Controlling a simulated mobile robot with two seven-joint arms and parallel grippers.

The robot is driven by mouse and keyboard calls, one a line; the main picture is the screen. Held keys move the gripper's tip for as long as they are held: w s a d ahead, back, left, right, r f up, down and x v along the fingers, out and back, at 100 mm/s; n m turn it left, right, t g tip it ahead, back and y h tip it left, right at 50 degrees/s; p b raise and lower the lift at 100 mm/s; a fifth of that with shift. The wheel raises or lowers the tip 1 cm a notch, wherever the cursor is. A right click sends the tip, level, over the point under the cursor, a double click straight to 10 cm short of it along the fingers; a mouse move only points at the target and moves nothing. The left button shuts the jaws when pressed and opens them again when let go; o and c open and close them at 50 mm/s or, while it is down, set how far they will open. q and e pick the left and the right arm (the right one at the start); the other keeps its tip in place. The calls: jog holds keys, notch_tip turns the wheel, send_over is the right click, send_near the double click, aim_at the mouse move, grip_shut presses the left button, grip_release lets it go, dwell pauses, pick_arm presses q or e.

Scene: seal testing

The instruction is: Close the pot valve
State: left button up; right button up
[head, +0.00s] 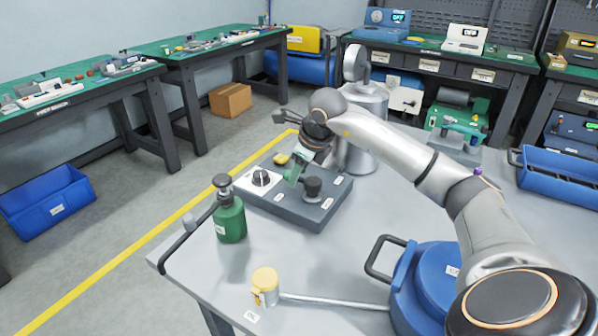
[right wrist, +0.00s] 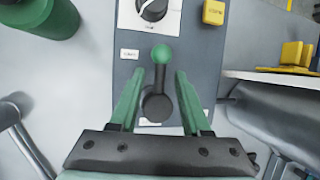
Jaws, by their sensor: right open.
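A lever valve with a dark round base (right wrist: 157,107) and a green ball tip (right wrist: 162,54) is mounted on a dark grey control panel (right wrist: 122,75). In the head view the panel (head: 290,210) lies on the grey table, with a black knob-like part (head: 313,188) near its right end. My right gripper (right wrist: 158,73) is open, with one green finger on each side of the lever's stem; I cannot tell whether either touches it. In the head view the right gripper (head: 294,175) is over the panel and partly hidden by its own wrist. My left gripper is not seen.
The panel also carries a rotary knob (head: 261,177) on a white plate and a yellow button (head: 281,159). A green bottle (head: 230,219) stands to its left. A metal canister (head: 360,135) stands behind.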

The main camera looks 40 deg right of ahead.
jog(key=shift+c, duration=0.2)
grip_shut()
dwell(1.1)
